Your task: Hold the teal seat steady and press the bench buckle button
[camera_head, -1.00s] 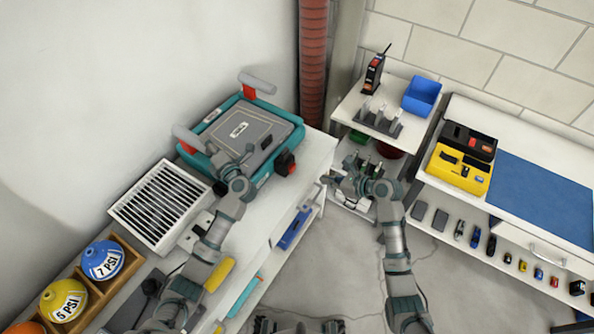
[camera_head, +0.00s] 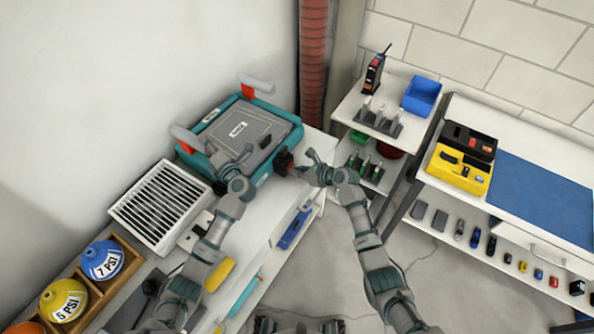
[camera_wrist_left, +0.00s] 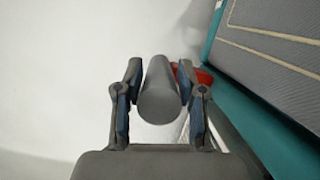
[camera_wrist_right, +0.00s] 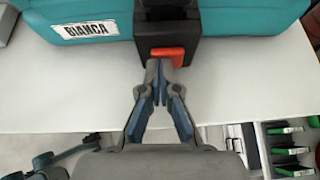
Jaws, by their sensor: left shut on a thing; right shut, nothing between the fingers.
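The teal seat (camera_head: 261,101) with a grey pad lies on the white bench against the wall. Its teal edge also shows in the left wrist view (camera_wrist_left: 265,120). My left gripper (camera_head: 231,158) is at the seat's near-left armrest (camera_head: 188,139), shut around its grey round bar (camera_wrist_left: 158,100). The black buckle (camera_wrist_right: 167,20) with a red button (camera_wrist_right: 167,53) sits on the seat's front side. My right gripper (camera_wrist_right: 160,75) is shut and empty, its tips right at the button's lower edge; whether they touch is hard to tell. It also shows in the head view (camera_head: 301,171).
A vented white box (camera_head: 160,206) and blue and yellow balls (camera_head: 102,259) in a wooden rack stand left of my left arm. A shelf (camera_head: 352,112) with a blue bin (camera_head: 421,96) stands to the right. Open floor lies between bench and shelves.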

